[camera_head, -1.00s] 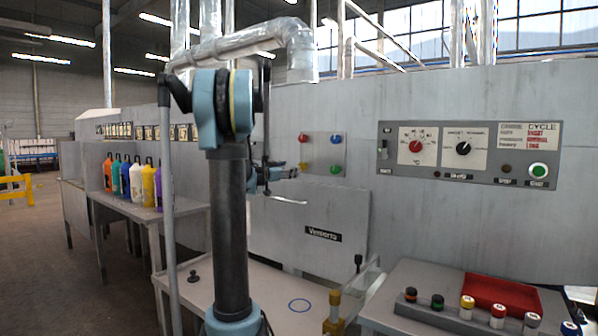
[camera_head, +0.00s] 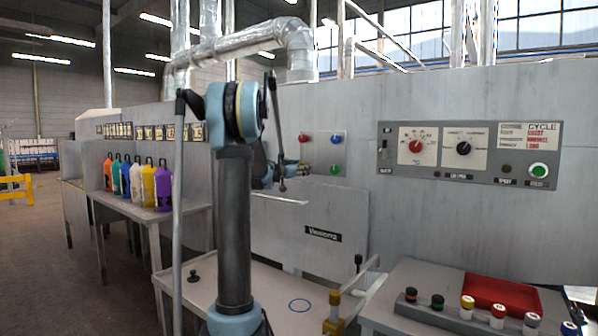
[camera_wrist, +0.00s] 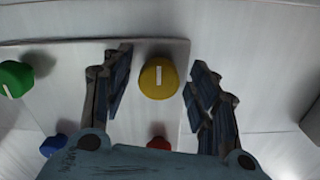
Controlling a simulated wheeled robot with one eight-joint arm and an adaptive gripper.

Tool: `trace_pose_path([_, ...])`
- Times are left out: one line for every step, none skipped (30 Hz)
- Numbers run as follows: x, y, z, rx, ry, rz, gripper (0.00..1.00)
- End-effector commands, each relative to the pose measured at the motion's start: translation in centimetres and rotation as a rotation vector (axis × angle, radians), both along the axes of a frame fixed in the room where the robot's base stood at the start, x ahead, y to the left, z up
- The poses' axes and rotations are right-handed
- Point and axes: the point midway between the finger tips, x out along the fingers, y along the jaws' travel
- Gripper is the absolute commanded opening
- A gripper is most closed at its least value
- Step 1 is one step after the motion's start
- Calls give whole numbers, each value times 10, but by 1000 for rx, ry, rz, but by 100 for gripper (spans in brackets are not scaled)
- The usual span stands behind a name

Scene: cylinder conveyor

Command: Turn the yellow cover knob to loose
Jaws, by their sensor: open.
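The yellow cover knob (camera_wrist: 159,80) is round with a white mark that runs up and down in the wrist view. It sits on a pale plate (camera_wrist: 85,58) with green, blue and red knobs. My gripper (camera_wrist: 160,62) is open, with one finger on each side of the yellow knob and a gap on both sides. How far the fingertips are from the plate is hard to tell. In the head view my gripper (camera_head: 292,172) is in front of the knob plate (camera_head: 320,152) and hides the yellow knob.
The red knob (camera_head: 303,139), blue knob (camera_head: 336,139) and green knob (camera_head: 335,168) are close around the gripper. A control panel (camera_head: 485,155) is to the right. Several colored bottles (camera_head: 135,180) stand on a table at left. A red tray (camera_head: 500,290) is at lower right.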

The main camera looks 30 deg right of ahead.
Motion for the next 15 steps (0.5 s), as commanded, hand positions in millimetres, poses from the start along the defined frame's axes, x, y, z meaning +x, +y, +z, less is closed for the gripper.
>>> trace_pose_path([0, 0, 0, 0, 0, 0, 50])
trace_pose_path([0, 0, 0, 0, 0, 0, 43])
trace_pose_path([0, 0, 0, 0, 0, 0, 34])
trace_pose_path([0, 0, 0, 0, 0, 0, 27])
trace_pose_path([0, 0, 0, 0, 0, 0, 20])
trace_pose_path([0, 0, 0, 0, 0, 0, 11])
trace_pose_path([0, 0, 0, 0, 0, 0, 10])
trace_pose_path([0, 0, 0, 0, 0, 0, 10])
trace_pose_path([0, 0, 0, 0, 0, 0, 10])
trace_pose_path([0, 0, 0, 0, 0, 0, 10])
trace_pose_path([0, 0, 0, -1, 1, 1, 10])
trace_pose_path([0, 0, 0, -1, 2, 1, 10])
trace_pose_path([0, 0, 0, -2, 4, 1, 10])
trace_pose_path([0, 0, 0, -3, 6, 1, 10])
trace_pose_path([0, 0, 0, -5, 12, 1, 10])
